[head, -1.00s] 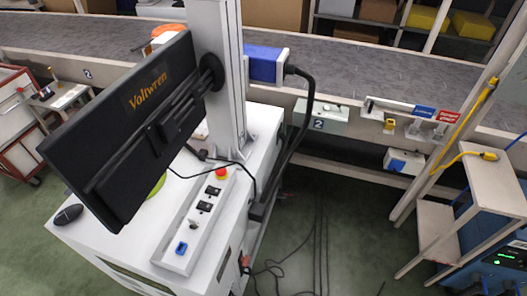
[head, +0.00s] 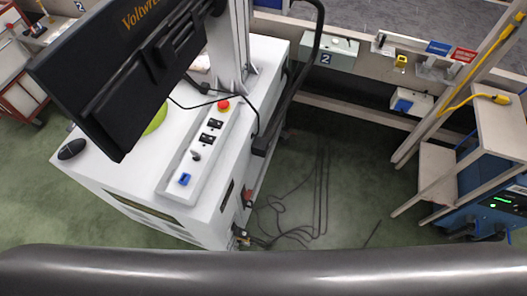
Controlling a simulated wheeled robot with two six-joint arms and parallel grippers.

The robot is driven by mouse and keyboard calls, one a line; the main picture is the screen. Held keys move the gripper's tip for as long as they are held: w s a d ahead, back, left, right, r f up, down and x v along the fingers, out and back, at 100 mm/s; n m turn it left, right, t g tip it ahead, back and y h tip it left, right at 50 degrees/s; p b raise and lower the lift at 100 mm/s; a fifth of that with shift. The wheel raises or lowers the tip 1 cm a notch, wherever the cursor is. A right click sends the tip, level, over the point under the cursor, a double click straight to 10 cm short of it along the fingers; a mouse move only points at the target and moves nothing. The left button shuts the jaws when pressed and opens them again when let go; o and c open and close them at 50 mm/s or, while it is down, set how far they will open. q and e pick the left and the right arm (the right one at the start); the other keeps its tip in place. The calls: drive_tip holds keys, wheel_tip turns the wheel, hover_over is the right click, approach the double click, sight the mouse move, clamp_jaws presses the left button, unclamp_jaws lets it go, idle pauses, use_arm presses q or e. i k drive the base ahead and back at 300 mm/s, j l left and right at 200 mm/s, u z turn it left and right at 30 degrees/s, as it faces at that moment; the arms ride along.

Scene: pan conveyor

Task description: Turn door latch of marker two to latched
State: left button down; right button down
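The white marker cabinet (head: 130,170) stands left of centre, beside a conveyor-side box with a number 2 plate (head: 325,58). Its sloped control panel (head: 200,150) carries a red button (head: 223,105), two black switches, a small lever-like knob (head: 195,155) and a blue switch (head: 184,179). On its right side face are a dark slot (head: 227,194) and a small red part (head: 247,196). I cannot tell which part is the door latch or how it is set. Neither of my grippers shows.
A black monitor (head: 110,75) overhangs the cabinet's left part, near a black mouse (head: 71,149). Loose cables (head: 290,215) lie on the green floor right of the cabinet. A wooden stand (head: 437,165) and blue machine (head: 490,205) stand at right. Floor between is otherwise clear.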

sight(247, 195)
drive_tip(key=k+l+u, duration=0.35)
drive_tip(key=l+u, duration=0.4)
drive_tip(key=l, duration=2.3)
drive_tip(key=k, duration=0.05)
